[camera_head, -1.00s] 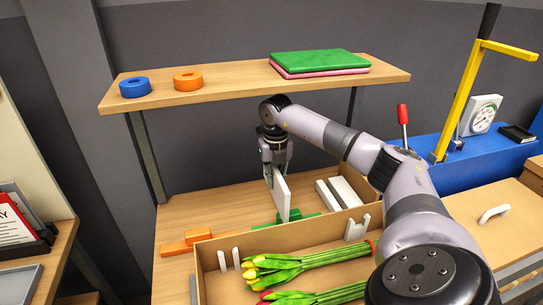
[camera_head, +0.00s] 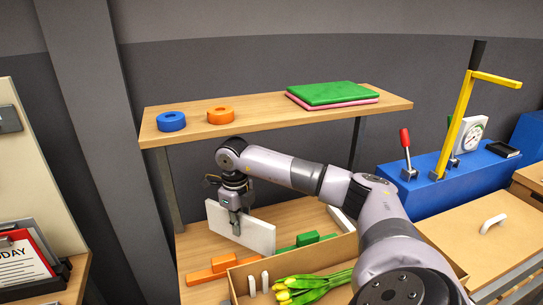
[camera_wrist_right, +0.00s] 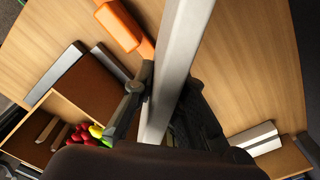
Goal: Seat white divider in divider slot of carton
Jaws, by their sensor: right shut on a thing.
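The white divider (camera_head: 258,236) is a flat panel held upright, broad face toward the head camera. My right gripper (camera_head: 236,228) is shut on it near its upper left part. In the right wrist view the divider (camera_wrist_right: 180,65) runs edge-on between the fingers (camera_wrist_right: 158,105). The carton (camera_head: 318,258) is open, lower in the head view, in front of the divider. White slot posts (camera_head: 258,284) stand inside its left end; the other end is hidden by my arm. The divider is behind and above the carton, outside it. My left gripper is not in view.
Tulips (camera_head: 310,285) lie in the carton. Orange (camera_head: 212,270) and green (camera_head: 307,239) tools lie on the bench behind it. A shelf (camera_head: 260,117) with tape rings and folded sheets is above. A blue machine (camera_head: 440,185) stands at right.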

